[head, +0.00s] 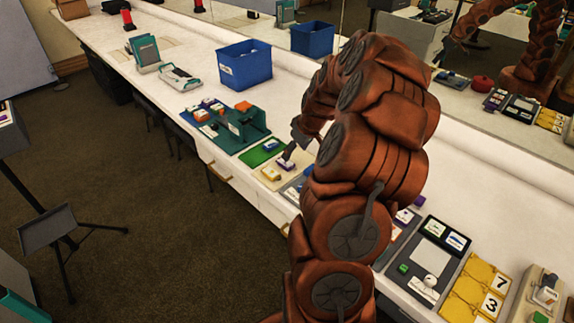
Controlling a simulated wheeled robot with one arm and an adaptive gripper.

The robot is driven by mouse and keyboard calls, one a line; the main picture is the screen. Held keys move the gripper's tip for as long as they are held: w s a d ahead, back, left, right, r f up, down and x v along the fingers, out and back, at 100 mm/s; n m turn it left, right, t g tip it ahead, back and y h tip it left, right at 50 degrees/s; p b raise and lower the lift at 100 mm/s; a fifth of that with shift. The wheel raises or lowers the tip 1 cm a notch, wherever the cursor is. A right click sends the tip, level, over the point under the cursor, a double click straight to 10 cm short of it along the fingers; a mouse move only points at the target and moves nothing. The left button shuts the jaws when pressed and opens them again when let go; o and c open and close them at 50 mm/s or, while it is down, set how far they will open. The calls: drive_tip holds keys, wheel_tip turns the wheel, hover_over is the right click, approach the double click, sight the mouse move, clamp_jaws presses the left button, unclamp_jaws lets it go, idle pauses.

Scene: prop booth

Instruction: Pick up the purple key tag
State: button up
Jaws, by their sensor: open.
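A small purple piece that looks like the purple key tag (286,164) lies on a pale beige tray (275,183) on the long white counter. A yellow tag-like piece (270,174) lies to its left on the same tray. My gripper (293,148) is open and points down just above the purple piece. No gap or contact between fingers and piece can be made out at this size. My reddish-brown arm hides the counter to the right of the tray. Other small purple pieces (403,217) show beyond the arm at the right.
A green mat (261,152) and a dark green tray with upright parts (232,135) stand left of the beige tray. A blue bin (244,65) is farther back. A mirror runs behind the counter. Yellow number cards (484,282) and a grey tray (407,279) are at the right.

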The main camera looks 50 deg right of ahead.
sight(288, 163)
drive_tip(key=shift+p+x, duration=1.15)
drive_tip(key=shift+x, duration=2.25)
drive_tip(key=shift+a, duration=0.15)
drive_tip(key=c, duration=1.1)
